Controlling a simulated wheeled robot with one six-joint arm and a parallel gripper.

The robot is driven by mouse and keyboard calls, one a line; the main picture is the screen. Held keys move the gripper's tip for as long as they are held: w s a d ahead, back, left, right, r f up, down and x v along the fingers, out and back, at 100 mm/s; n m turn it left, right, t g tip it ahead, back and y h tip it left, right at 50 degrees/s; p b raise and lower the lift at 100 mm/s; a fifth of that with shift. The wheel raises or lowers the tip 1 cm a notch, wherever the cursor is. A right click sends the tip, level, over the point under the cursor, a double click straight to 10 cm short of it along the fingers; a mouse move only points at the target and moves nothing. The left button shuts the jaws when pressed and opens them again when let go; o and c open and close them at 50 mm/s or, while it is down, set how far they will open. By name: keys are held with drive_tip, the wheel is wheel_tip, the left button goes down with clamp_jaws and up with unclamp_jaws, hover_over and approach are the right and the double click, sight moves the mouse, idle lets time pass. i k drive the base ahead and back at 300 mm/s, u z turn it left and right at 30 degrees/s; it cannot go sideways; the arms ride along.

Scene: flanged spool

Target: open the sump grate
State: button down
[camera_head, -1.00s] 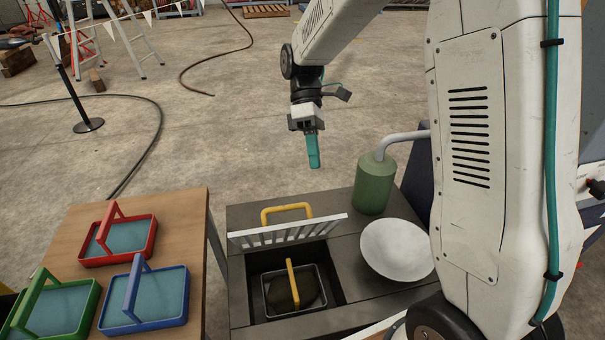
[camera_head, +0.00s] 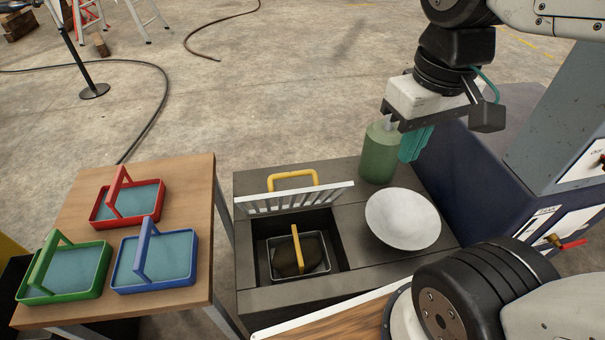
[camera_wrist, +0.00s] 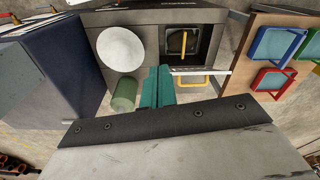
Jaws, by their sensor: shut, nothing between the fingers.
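The sump grate (camera_head: 300,197) is a white slatted panel with a yellow handle (camera_head: 292,181). It stands raised and tilted along the back edge of a square opening in the dark bench (camera_head: 262,301). In the opening sits a grey basket (camera_head: 320,268) with a yellow handle and a dark lump in it. The grate also shows nearly edge-on in the wrist view (camera_wrist: 200,71). My gripper (camera_head: 415,145) has teal fingers, is shut and empty, and hangs right of the grate, beside the green canister. The fingers also show in the wrist view (camera_wrist: 157,87).
A green canister (camera_head: 378,155) and a white bowl (camera_head: 402,219) stand on the bench right of the opening. Red (camera_head: 128,203), green (camera_head: 66,272) and blue (camera_head: 155,262) handled trays sit on a wooden table at left. A dark blue cabinet (camera_head: 480,180) stands at right.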

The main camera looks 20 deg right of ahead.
sight(333, 188)
drive_tip(key=z, duration=0.95)
drive_tip(key=k, duration=1.65)
drive_tip(key=u, duration=0.65)
drive_tip(key=i, duration=1)
drive_tip(key=u, duration=0.05)
